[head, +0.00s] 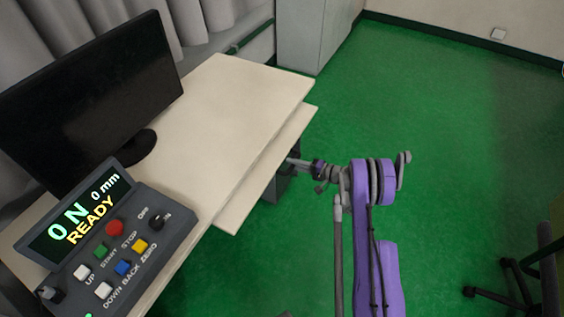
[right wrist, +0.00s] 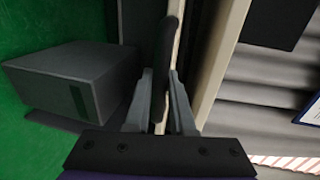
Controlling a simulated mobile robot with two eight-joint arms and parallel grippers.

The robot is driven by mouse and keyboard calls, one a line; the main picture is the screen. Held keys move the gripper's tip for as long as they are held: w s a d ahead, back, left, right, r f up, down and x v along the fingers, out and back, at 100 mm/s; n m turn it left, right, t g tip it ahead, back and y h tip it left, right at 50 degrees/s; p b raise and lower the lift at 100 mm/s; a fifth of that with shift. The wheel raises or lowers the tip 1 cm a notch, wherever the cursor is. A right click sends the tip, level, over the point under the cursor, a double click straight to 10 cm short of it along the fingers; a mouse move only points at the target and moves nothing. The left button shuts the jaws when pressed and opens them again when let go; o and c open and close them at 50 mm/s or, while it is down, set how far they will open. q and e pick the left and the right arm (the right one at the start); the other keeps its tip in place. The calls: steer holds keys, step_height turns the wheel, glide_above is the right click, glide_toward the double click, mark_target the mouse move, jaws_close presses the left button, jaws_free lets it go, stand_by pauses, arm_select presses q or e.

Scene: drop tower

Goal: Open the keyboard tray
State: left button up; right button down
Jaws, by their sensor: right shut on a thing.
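The keyboard tray (head: 262,178) is a pale board under the desk top. A strip of it shows past the desk's right edge, so it is partly out. My right gripper (head: 289,161) is at the tray's outer edge, its arm reaching in from the lower right. The fingertips are small and partly hidden in the head view. My left gripper is not in view.
The desk top (head: 225,110) carries a black monitor (head: 95,95) and a control box (head: 110,240) reading "0 N, 0 mm, READY". A grey cabinet (head: 312,35) stands behind. A dark chair base (head: 500,280) is at lower right. The green floor (head: 440,130) between is clear.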

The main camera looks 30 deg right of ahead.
steer(key=f+b+v, duration=0.3)
steer(key=v, duration=1.2)
steer(key=shift+s+d+b, duration=0.3)
steer(key=shift+s+b, duration=0.05)
steer(key=shift+s, duration=0.1)
steer(key=c, duration=0.8)
jaws_free()
steer(key=shift+o, duration=0.2)
steer(key=v, duration=1)
steer(key=shift+s+d, duration=0.2)
steer(key=shift+s, duration=0.15)
steer(key=shift+r, duration=0.1)
